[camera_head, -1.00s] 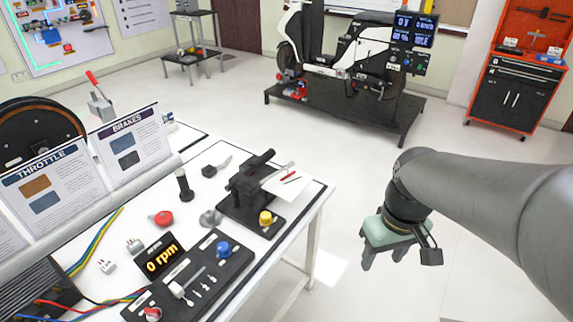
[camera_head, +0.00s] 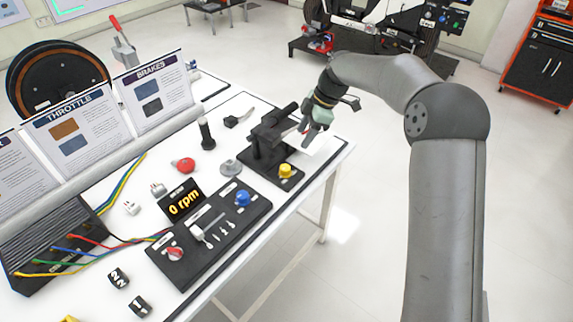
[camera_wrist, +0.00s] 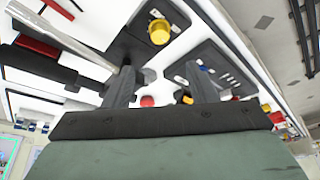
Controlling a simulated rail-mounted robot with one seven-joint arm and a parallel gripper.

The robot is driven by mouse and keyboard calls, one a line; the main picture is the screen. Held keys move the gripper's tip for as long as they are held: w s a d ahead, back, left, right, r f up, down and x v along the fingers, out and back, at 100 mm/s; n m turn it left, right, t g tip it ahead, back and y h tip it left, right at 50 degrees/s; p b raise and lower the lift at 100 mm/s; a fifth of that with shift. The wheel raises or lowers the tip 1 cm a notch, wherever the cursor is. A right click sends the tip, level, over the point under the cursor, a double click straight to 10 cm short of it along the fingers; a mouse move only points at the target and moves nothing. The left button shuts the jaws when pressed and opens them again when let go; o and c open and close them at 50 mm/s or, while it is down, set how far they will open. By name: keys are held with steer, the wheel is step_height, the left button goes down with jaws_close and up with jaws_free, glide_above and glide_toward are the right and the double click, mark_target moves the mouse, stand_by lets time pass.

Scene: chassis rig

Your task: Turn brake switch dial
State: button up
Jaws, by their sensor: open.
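A yellow dial (camera_head: 286,171) sits at the near right end of a black lever-and-cylinder unit (camera_head: 262,147) on the table; the dial also shows at the top middle of the wrist view (camera_wrist: 159,31). A blue dial (camera_head: 243,198) and a red knob (camera_head: 175,253) are on the black control panel (camera_head: 215,240). I cannot read which dial is labelled for the brake switch. My gripper (camera_head: 309,136) is open and empty, above the unit's far right side, apart from the yellow dial. In the wrist view its two fingers (camera_wrist: 163,88) are spread with nothing between them.
A red button (camera_head: 183,165) and a black upright handle (camera_head: 206,134) stand further back. THROTTLE (camera_head: 70,128) and BRAKES (camera_head: 155,96) boards line the back. Floor right of the table edge is clear.

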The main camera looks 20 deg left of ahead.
mark_target(286, 167)
steer(key=p+x, duration=0.1)
steer(key=x, duration=1.3)
steer(key=shift+p, duration=0.3)
steer(key=c, duration=1)
steer(key=shift+f, duration=0.1)
